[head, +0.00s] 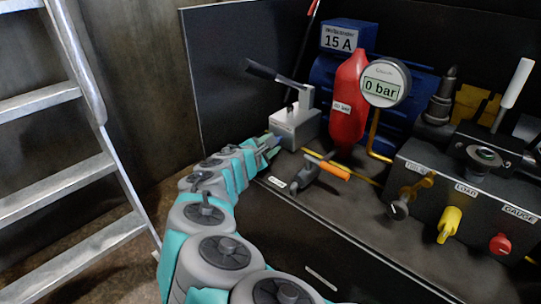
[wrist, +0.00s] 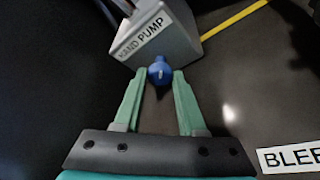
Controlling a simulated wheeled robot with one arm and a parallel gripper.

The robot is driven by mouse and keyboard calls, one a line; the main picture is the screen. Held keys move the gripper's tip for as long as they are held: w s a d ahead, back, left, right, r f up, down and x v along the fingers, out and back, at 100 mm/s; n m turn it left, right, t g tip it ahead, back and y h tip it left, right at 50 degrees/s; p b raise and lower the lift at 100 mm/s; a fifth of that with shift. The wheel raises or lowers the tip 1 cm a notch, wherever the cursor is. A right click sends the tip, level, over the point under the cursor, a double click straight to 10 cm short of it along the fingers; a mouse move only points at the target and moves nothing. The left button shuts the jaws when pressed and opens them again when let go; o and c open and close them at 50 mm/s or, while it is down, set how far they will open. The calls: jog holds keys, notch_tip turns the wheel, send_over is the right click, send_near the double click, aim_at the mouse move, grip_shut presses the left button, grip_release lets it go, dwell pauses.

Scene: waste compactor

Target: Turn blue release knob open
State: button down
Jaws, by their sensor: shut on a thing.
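The blue release knob (wrist: 160,72) sits low on the front of the grey hand pump (wrist: 162,28), whose label reads "HAND PUMP" in the wrist view. My gripper (wrist: 159,75) has its two green fingertips on either side of the knob, closed on it. In the head view my gripper (head: 269,143) reaches to the near left side of the hand pump (head: 296,126). The knob shows there only as a small bluish patch by the fingertips, partly hidden. Its turn angle is hard to read.
Right of the pump are an orange-handled valve (head: 334,171), a red accumulator (head: 348,105), a gauge (head: 385,83) reading "0 bar", and a valve block (head: 460,185) with black, yellow and red knobs. A ladder (head: 85,120) stands at left. A yellow pipe (wrist: 236,20) runs near the pump.

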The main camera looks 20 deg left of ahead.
jog(key=shift+m+y+b, duration=0.3)
jog(key=shift+m+b, duration=0.2)
jog(key=shift+b, duration=0.15)
jog(key=c, duration=0.5)
grip_release()
jog(key=shift+d, duration=0.1)
